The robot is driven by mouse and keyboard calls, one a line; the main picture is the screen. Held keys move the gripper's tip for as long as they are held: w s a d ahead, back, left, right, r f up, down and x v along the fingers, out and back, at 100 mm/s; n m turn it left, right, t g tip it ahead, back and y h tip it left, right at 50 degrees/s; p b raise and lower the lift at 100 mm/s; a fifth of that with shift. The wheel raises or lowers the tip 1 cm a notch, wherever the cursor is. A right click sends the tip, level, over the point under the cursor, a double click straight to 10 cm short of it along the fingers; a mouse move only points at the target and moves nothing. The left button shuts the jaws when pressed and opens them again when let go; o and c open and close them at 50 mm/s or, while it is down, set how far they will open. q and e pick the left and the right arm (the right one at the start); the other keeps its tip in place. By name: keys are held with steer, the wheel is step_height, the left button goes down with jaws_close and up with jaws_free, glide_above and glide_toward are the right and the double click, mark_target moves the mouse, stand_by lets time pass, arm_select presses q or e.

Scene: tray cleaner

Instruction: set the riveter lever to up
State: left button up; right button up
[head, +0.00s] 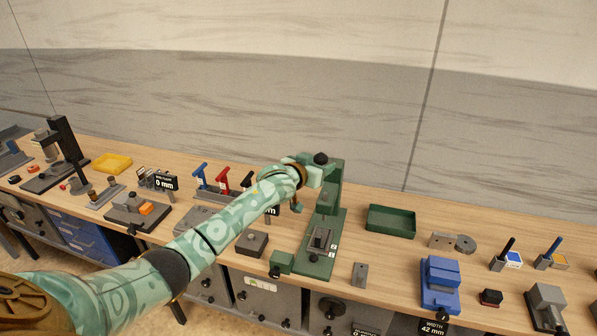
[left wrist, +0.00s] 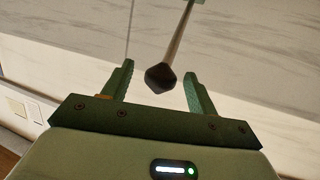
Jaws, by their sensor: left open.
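The riveter is a tall green press (head: 330,225) in the middle of the bench, its base near the front edge. Its lever (left wrist: 179,40) shows in the left wrist view as a thin rod ending in a dark faceted knob (left wrist: 160,79). In the head view a dark round knob (head: 320,158) shows at the top of the riveter. My left gripper (head: 312,174) is beside the riveter's top, and my arm hides part of it. In the left wrist view my left gripper's fingers (left wrist: 159,84) are open, with the knob between them and gaps on both sides. My right gripper is not seen.
A green tray (head: 391,222) lies right of the riveter, and a blue vise-like tool (head: 440,284) stands further right. Red and blue levered tools (head: 222,180) stand behind my forearm. A small grey block (head: 360,274) lies near the front edge. The wall is behind.

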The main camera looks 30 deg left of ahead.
arm_select(q)
steer(key=v, duration=1.2)
steer(key=shift+s, duration=0.15)
steer(key=shift+d, duration=0.1)
